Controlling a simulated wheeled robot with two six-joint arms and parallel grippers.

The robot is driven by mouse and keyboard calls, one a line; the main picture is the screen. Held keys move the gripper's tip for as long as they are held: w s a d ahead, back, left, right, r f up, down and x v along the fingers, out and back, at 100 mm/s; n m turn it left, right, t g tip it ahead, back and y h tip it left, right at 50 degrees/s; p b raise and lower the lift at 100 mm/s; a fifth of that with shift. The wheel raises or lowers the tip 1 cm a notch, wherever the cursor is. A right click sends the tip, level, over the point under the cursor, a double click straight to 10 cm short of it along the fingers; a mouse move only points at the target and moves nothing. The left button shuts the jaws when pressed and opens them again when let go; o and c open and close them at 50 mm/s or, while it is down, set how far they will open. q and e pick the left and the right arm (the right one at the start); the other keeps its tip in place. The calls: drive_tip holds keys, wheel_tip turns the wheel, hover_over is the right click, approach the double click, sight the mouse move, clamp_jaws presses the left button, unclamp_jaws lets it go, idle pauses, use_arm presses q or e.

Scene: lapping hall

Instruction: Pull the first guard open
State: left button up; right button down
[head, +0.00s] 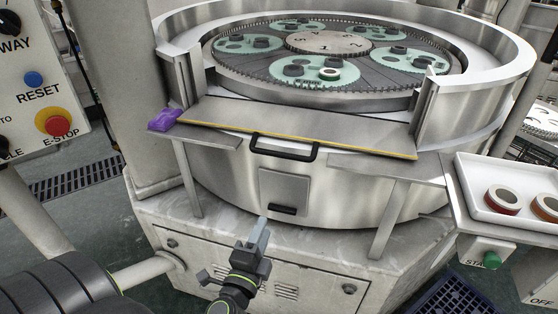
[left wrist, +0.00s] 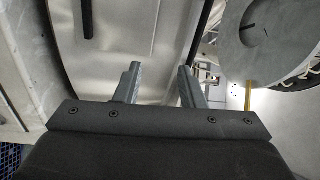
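The guard (head: 310,128) is a flat grey panel with a yellow front edge, lying across the front gap in the round metal wall of the lapping machine. A black bar handle (head: 285,149) stands out at its front edge. My left gripper (head: 262,224) is below and in front of that handle, apart from it, near the lower part of the machine's front. In the left wrist view its two fingers (left wrist: 160,82) are apart with nothing between them. My right gripper is not in view.
A small square hatch (head: 284,187) with a black pull (head: 283,209) is on the machine's front below the guard. A purple object (head: 163,120) lies at the shelf's left end. A white tray (head: 468,194) with ringed parts is at right. A control panel (head: 38,85) with a red E-stop is at left.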

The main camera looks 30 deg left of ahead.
use_arm(q)
wheel_tip(320, 180, up, 5)
drive_tip(key=s, duration=0.1)
drive_tip(key=t+p, duration=0.1)
drive_tip(key=p, duration=0.6)
approach(280, 156)
drive_tip(key=shift+m+y, duration=0.3)
drive_tip(key=shift+m, duration=0.1)
drive_tip(key=x, duration=0.8)
drive_tip(key=shift+w+d+f, duration=0.15)
drive_tip(key=shift+w, duration=0.45)
clamp_jaws()
